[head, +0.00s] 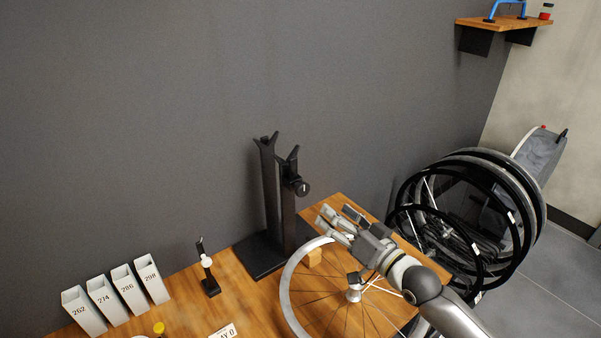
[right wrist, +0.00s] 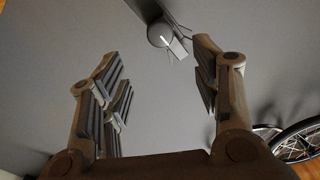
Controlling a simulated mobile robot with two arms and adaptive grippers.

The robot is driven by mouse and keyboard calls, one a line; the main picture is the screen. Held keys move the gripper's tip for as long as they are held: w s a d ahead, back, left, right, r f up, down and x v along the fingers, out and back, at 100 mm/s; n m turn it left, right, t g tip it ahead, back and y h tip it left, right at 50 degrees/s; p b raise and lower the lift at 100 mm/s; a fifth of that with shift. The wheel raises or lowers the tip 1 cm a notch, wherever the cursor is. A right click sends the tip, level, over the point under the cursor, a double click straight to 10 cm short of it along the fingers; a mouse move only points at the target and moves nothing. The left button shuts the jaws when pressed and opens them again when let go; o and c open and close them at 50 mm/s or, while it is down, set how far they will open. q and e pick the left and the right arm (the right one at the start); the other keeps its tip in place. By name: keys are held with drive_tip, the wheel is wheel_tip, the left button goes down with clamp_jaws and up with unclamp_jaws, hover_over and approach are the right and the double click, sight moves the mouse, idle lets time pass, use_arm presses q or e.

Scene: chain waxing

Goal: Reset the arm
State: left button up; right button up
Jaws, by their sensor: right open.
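My right gripper (head: 338,222) is in the head view, above the right part of the wooden workbench (head: 235,280), over the bicycle wheel lying there. It is open and empty. In the right wrist view its fingers (right wrist: 160,85) stand wide apart with nothing between them. My right arm comes in from the lower right. My left gripper is not in the head view.
A black wheel stand (head: 270,195) rises close by at left. Numbered boxes (head: 129,292) and a small black holder (head: 209,285) stand further left. Wheels (head: 530,190) lean at right.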

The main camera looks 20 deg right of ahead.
drive_tip(key=s+a+f+n+g+h, duration=0.1)
drive_tip(key=s+f+g, duration=0.2)
drive_tip(key=s+f, duration=0.2)
drive_tip(key=s+a+f+n+g+h, duration=0.1)
drive_tip(key=s+a+f+g, duration=0.1)
drive_tip(key=s+f, duration=0.4)
drive_tip(key=s+a+f+n+g+h, duration=0.1)
drive_tip(key=s+f+g, duration=0.3)
drive_tip(key=s, duration=0.4)
drive_tip(key=shift+s+a+f+g+h, duration=0.3)
drive_tip(key=shift+a+f+h, duration=0.3)
drive_tip(key=shift+a+f, duration=0.15)
drive_tip(key=s+d+f+g+h, duration=0.2)
drive_tip(key=s+g, duration=0.2)
drive_tip(key=s, duration=0.7)
wheel_tip(320, 180, down, 23)
drive_tip(key=s+g+p, duration=0.1)
drive_tip(key=p, duration=0.1)
drive_tip(key=s+d+f+n+g+p, duration=0.1)
drive_tip(key=s+d+f+p, duration=0.1)
drive_tip(key=s+f, duration=1.2)
drive_tip(key=s, duration=0.3)
drive_tip(key=shift+d+f, duration=0.3)
drive_tip(key=shift+f, duration=0.1)
